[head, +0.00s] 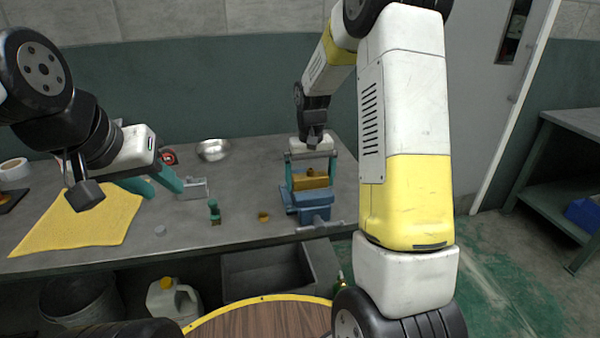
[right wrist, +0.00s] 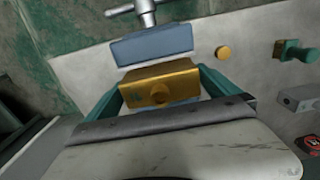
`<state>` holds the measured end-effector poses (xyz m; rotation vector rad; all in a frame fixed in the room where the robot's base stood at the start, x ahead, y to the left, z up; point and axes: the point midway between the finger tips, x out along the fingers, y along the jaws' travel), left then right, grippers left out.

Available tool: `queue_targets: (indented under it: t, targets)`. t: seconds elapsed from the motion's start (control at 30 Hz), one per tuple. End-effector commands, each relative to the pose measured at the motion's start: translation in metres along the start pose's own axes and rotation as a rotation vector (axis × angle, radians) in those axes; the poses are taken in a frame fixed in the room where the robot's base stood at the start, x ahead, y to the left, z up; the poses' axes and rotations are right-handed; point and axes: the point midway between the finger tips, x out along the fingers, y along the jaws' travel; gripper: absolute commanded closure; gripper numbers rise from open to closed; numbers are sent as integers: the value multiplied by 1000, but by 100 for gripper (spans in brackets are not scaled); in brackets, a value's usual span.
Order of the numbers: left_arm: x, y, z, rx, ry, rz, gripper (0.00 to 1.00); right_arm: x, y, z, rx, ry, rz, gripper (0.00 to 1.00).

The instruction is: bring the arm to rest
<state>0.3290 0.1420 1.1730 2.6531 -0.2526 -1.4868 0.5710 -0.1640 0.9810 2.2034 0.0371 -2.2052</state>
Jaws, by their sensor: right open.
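My right gripper (head: 311,180) points down over the blue vise (head: 314,200) on the workbench. Its teal fingers are apart, one on each side of a brass block (head: 311,182) with a round knob. In the right wrist view the brass block (right wrist: 158,84) sits between the open fingers (right wrist: 160,90), against the vise's blue jaw (right wrist: 152,45). I cannot tell whether the fingers touch it. My left gripper (head: 150,186) hangs over the left of the bench near the yellow cloth (head: 85,222), its teal fingers apart and nothing seen between them.
A round wooden top (head: 265,322) is in front. A shelf unit (head: 560,185) stands right.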

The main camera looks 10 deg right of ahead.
Motion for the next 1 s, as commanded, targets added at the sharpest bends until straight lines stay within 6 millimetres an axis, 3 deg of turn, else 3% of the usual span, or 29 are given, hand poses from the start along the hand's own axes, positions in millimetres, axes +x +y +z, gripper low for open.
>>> queue_targets:
  t: [0.3, 0.57, 0.77, 1.0]
  targets:
    - [0, 0, 0, 0, 0, 0, 64, -54, 0, -1, -1, 6, 0, 0]
    - [0, 0, 0, 0, 0, 0, 64, -84, -1, 8, -1, 26, -10, 0]
    - [0, 0, 0, 0, 0, 0, 64, -137, -5, 56, -1, 143, -56, 0]
    - [0, 0, 0, 0, 0, 0, 64, -183, -14, 136, -8, 315, -116, 0]
